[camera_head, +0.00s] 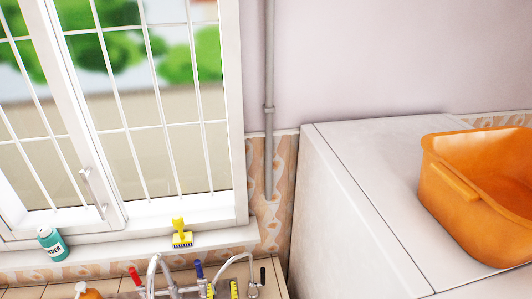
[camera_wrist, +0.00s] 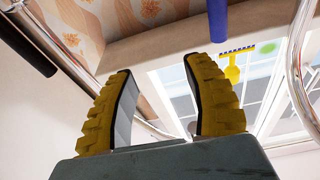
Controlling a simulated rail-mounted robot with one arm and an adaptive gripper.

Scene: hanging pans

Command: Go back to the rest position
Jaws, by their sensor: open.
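My gripper (camera_wrist: 158,66) shows large in the wrist view, with two yellow ridged fingers standing apart and nothing between them. In the head view, yellow finger parts of my gripper (camera_head: 222,291) show at the bottom edge, among the sink taps. The rest of my arm is out of the head view. No pan is in view.
Curved metal taps (camera_head: 156,270) with red and blue handles (camera_head: 199,269) stand close around the gripper. An orange basin (camera_head: 455,190) sits on the white cabinet (camera_head: 365,160).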

